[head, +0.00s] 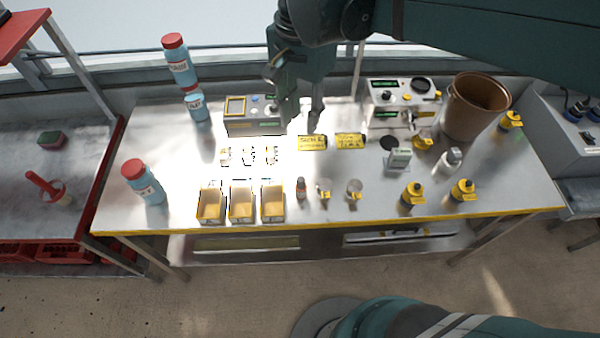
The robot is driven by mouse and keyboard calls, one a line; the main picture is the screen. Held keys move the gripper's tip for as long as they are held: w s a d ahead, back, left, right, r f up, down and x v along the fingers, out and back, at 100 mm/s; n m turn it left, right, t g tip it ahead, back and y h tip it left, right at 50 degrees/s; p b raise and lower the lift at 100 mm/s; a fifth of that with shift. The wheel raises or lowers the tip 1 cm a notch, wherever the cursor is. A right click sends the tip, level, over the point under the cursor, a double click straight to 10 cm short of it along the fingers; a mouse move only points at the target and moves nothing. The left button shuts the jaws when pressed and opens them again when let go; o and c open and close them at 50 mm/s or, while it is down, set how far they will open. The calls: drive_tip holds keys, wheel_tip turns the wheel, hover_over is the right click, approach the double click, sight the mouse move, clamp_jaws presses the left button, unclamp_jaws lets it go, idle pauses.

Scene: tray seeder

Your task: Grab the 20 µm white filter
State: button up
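My gripper (303,115) hangs above the back middle of the metal table, fingers pointing down. Its two fingers are apart with nothing visible between them. In front of it lie two yellow labels (312,143) with dark print too small to read. To their left, three small pale items (248,156) sit in a row in bright glare. Two small clear or whitish cups with yellow parts (324,191) stand near the front middle. I cannot tell which item is the 20 µm white filter, as no such marking is readable.
Three yellow bins (241,203) and a small brown bottle (301,188) stand along the front. A grey device (252,127) is close behind left of my gripper. A white instrument (404,92) and brown bucket (476,105) stand right. Blue bottles (143,182) are left.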

hover_over(301, 190)
drive_tip(key=w, duration=0.1)
drive_tip(key=f, duration=2.4)
drive_tip(key=shift+w+f, duration=0.2)
drive_tip(key=shift+f, duration=0.2)
drive_tip(key=shift+f+b, duration=0.3)
drive_tip(key=shift+f, duration=1)
drive_tip(key=shift+f, duration=0.1)
drive_tip(key=shift+f+b, duration=0.7)
drive_tip(key=shift+f, duration=1.8)
drive_tip(key=shift+c, duration=0.2)
drive_tip(key=c, duration=0.6)
